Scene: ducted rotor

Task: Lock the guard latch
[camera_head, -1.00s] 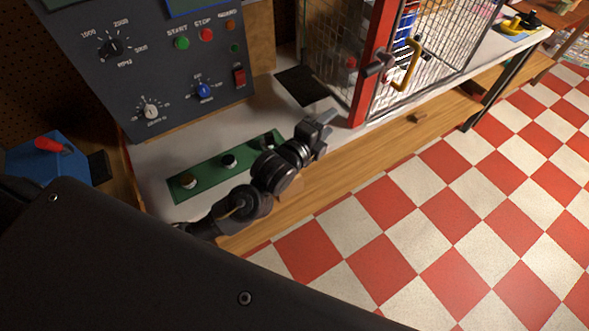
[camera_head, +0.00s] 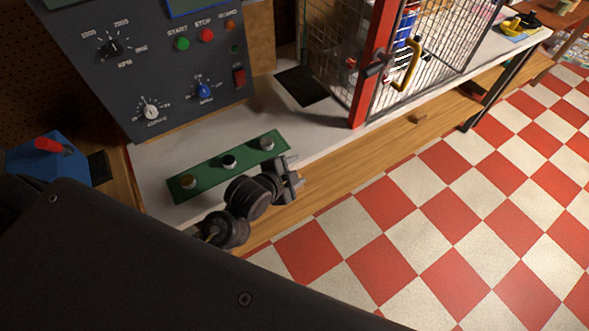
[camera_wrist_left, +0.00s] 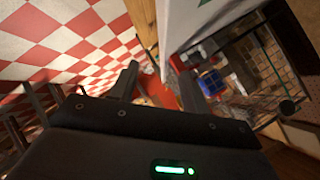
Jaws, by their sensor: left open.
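The guard is a wire-mesh cage (camera_head: 440,45) on the bench, with a red upright post (camera_head: 371,70) at its near left corner and a yellow handle (camera_head: 409,65) on its door. A dark latch (camera_head: 376,67) with a rounded knob sits across the red post beside the handle. Whether it is locked is hard to tell. My left gripper (camera_head: 293,180) is open and empty at the bench's front edge, to the lower left of the latch and apart from it. Its two fingers (camera_wrist_left: 160,78) stand apart in the left wrist view, with the mesh cage (camera_wrist_left: 265,60) at right. My right gripper is not seen.
A green strip (camera_head: 210,172) with several knobs lies on the bench beside my left gripper. A grey control panel (camera_head: 150,60) stands behind it. A blue box with a red lever (camera_head: 48,155) is at left. The checkered floor is clear.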

